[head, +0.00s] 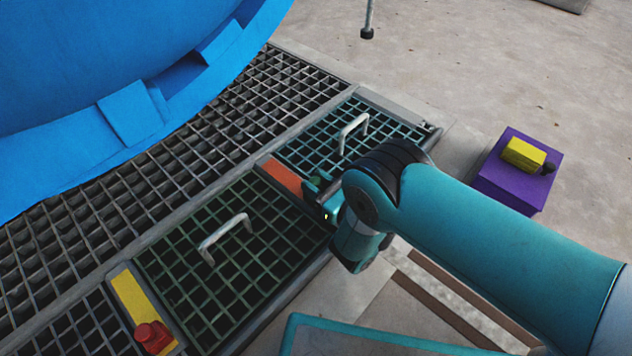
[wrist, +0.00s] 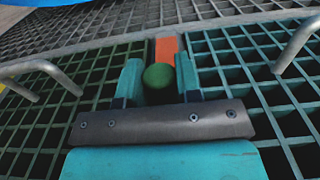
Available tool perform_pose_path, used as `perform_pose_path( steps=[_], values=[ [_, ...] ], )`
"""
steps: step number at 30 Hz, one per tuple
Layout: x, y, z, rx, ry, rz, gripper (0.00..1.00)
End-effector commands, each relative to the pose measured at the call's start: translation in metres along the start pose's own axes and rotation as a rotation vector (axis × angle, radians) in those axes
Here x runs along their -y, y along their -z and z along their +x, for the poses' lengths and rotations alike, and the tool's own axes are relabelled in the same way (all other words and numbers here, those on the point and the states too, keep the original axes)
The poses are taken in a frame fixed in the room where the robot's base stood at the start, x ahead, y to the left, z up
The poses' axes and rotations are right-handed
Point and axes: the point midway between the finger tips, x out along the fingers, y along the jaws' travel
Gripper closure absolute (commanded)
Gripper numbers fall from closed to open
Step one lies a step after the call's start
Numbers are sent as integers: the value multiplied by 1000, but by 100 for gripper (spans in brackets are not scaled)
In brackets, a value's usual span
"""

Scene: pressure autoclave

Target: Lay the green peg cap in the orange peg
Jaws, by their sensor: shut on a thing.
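The green peg cap (wrist: 159,77) shows as a round green end between the two teal fingers of my gripper (wrist: 158,68) in the wrist view. My gripper is shut on it. The orange peg (wrist: 166,48) shows as a flat orange strip just beyond the cap, between two grates. In the head view the orange strip (head: 282,177) lies left of my gripper (head: 321,190), which is over the strip's near end. My arm and fingers hide most of the cap there. I cannot tell whether the cap touches the strip, and no opening in the strip is visible.
Grates with raised metal handles (head: 225,238) (head: 354,133) flank the orange strip. A yellow strip with a red knob (head: 153,337) lies at lower left. A large blue vessel (head: 110,80) fills the upper left. A purple box with a yellow block (head: 523,154) stands right.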

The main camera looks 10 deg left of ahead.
Motion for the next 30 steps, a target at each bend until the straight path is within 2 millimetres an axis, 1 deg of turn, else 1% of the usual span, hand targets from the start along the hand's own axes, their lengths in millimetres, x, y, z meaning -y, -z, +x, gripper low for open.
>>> perform_pose_path(
  steps=[4,5,6,8,9,23,26,30],
  values=[
    [0,5,0,0,0,0,91],
    [0,4,0,0,0,0,66],
    [0,4,0,0,0,0,57],
    [0,4,0,0,0,0,43],
    [0,4,0,0,0,0,39],
    [0,2,-1,0,0,1,39],
    [0,0,-4,-2,-1,1,39],
    [1,-4,-14,-4,0,2,39]
  ],
)
